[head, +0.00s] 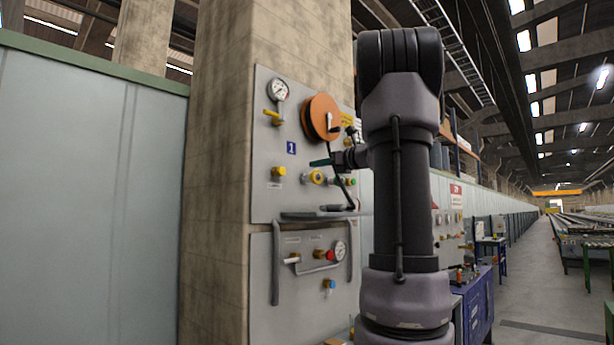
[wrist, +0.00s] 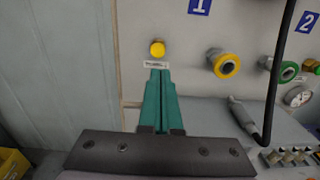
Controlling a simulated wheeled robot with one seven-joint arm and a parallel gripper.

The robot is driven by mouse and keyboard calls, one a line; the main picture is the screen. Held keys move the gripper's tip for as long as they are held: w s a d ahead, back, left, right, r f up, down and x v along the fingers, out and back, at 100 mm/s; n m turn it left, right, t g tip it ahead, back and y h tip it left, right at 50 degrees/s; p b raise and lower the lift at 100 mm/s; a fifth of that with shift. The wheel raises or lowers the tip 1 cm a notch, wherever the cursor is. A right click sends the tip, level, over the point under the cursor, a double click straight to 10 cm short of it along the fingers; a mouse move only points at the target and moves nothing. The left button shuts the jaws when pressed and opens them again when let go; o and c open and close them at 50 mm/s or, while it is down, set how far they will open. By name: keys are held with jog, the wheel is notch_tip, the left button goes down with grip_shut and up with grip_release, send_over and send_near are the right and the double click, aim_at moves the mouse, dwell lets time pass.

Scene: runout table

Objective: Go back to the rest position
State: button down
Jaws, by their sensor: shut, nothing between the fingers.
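My gripper (head: 320,163) is held up in front of the grey wall panel (head: 262,200), pointing left, partly hidden behind my arm in the head view. In the wrist view its two teal fingers (wrist: 160,72) lie side by side, shut and empty. Their tips appear just below a yellow knob (wrist: 157,48) on the panel. I cannot tell the gap in depth between the tips and the panel.
The panel carries an orange reel (head: 321,117), a gauge (head: 278,90) and a yellow-ringed coupling (wrist: 225,65). A black hose (wrist: 278,75) hangs to a grey handle (wrist: 243,118). A narrow shelf (head: 305,215) juts out below. An open aisle (head: 535,275) runs at right.

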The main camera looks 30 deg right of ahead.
jog(key=s+a+f+n+g+y, duration=0.1)
jog(key=s+a+f+n+g, duration=0.3)
jog(key=s+a+f+n, duration=0.4)
jog(key=s+a+f+n+g, duration=0.3)
jog(key=s+a+f+n, duration=0.25)
jog(key=a, duration=0.55)
jog(key=s+a+f+n+g+h, duration=0.1)
jog(key=s+f+n+h, duration=0.1)
jog(key=s+f+n, duration=0.4)
jog(key=s+a+f+n+g+h, duration=0.1)
jog(key=s+a+f+n+h, duration=0.1)
jog(key=s+f+n, duration=0.5)
jog(key=shift+s+a+n+g+h, duration=0.25)
jog(key=shift+s+n+g+h, duration=0.15)
jog(key=shift+n, duration=0.35)
